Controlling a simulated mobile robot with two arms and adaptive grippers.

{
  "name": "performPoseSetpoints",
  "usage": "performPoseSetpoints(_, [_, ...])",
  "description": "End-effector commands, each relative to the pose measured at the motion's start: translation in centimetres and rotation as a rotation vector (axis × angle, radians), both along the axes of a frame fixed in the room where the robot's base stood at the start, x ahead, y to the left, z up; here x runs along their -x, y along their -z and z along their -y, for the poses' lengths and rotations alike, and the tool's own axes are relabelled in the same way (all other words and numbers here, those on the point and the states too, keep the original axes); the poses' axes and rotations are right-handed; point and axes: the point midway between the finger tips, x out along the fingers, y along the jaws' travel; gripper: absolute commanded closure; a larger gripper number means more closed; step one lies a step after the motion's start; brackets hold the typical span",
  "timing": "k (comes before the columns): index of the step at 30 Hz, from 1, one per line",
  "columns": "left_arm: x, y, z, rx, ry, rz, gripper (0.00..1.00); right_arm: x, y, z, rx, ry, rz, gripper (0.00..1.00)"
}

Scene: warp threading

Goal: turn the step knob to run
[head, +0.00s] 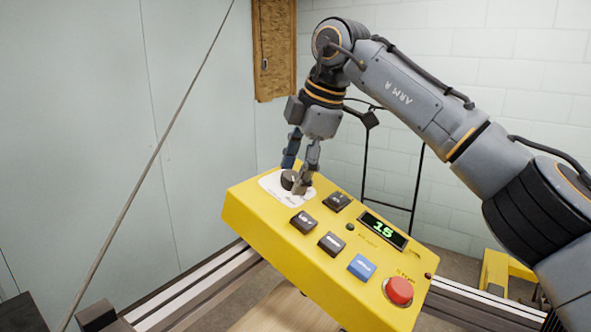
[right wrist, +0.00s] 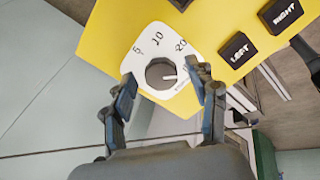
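The step knob (head: 290,179) is a dark round knob on a white dial plate (head: 270,188) at the far left end of the yellow control box (head: 255,222). In the right wrist view the knob (right wrist: 160,73) has a pale pointer line aimed right, below the 20 mark. Marks 5, 10 and 20 read clearly; a small label by the right finger is partly hidden and unreadable. My right gripper (head: 298,172) is over the dial. Its fingers (right wrist: 163,84) stand apart on either side of the knob, with gaps visible. My left gripper is not in view.
The box also carries dark buttons, including LEFT (right wrist: 238,50) and RIGHT (right wrist: 281,14), a blue button (head: 361,267), a red stop button (head: 399,290) and a green display (head: 383,230) reading 15. A thin diagonal rod (head: 150,165) crosses the left side.

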Motion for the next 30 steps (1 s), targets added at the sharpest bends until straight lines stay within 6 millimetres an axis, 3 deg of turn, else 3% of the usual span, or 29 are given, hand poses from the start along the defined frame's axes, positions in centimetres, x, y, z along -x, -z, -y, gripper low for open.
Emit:
performPoseSetpoints(10, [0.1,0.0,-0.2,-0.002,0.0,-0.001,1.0,0.2,-0.8,0.2,0.001,-0.001,0.0,0.42])
performPoseSetpoints(24, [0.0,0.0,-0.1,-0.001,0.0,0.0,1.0,2.3,-9.4,2.9,0.0,0.001,0.0,0.42])
performPoseSetpoints(30, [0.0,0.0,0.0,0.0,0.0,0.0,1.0,2.7,-10.9,3.4,0.001,0.0,-0.001,0.42])
